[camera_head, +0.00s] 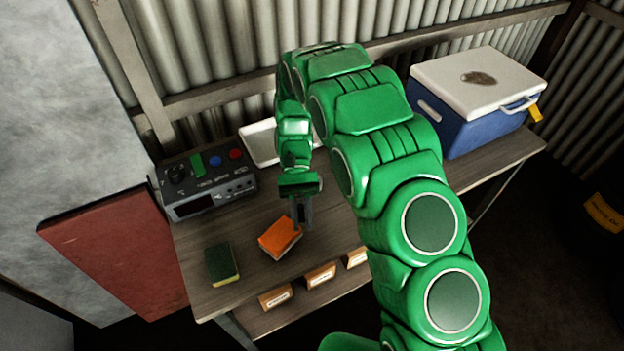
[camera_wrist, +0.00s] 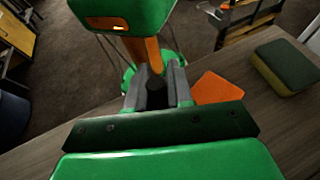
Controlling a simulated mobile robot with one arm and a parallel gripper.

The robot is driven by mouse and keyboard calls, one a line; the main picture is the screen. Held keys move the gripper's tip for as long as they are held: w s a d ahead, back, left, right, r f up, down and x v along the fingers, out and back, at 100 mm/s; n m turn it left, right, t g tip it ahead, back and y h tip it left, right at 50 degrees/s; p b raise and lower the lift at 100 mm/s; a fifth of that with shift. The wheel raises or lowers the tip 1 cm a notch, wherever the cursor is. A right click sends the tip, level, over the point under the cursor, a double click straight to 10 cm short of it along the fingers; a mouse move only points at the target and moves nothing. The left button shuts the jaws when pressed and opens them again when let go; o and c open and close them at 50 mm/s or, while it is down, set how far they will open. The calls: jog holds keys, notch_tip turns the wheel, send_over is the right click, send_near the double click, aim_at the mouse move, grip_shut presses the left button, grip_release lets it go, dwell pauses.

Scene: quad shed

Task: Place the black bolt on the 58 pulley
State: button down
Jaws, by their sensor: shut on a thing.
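In the head view the bolt cannot be made out between the fingers. I cannot make out a pulley marked 58 in either view; my arm covers much of the bench's middle.
Behind are a grey control box (camera_head: 205,182) and white tray (camera_head: 258,143). A blue cooler (camera_head: 465,115) stands back right.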

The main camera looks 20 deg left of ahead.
jog(key=w+d+r+n+t+h, duration=0.3)
jog(key=w+n+t, duration=0.3)
jog(key=n+t, duration=0.3)
jog(key=w+d+r+n+t+h, duration=0.2)
jog(key=w+r+n+t+h, duration=0.15)
jog(key=w+n+t, duration=0.45)
jog(key=w+a+r+n+t+y, duration=0.4)
jog(key=a+r+n+t+y, duration=0.25)
jog(key=r+n+t, duration=0.2)
jog(key=shift+g, duration=0.55)
jog(key=shift+w+a+f, duration=0.1)
jog(key=shift+a+f, duration=0.05)
jog(key=shift+f, duration=3.05)
jog(key=shift+w+a+f, duration=0.1)
jog(key=shift+f, duration=3.1)
jog(key=shift+a+f, duration=0.15)
jog(key=shift+f, duration=3.05)
jog(key=shift+f, duration=0.1)
jog(key=c, duration=1)
grip_release()
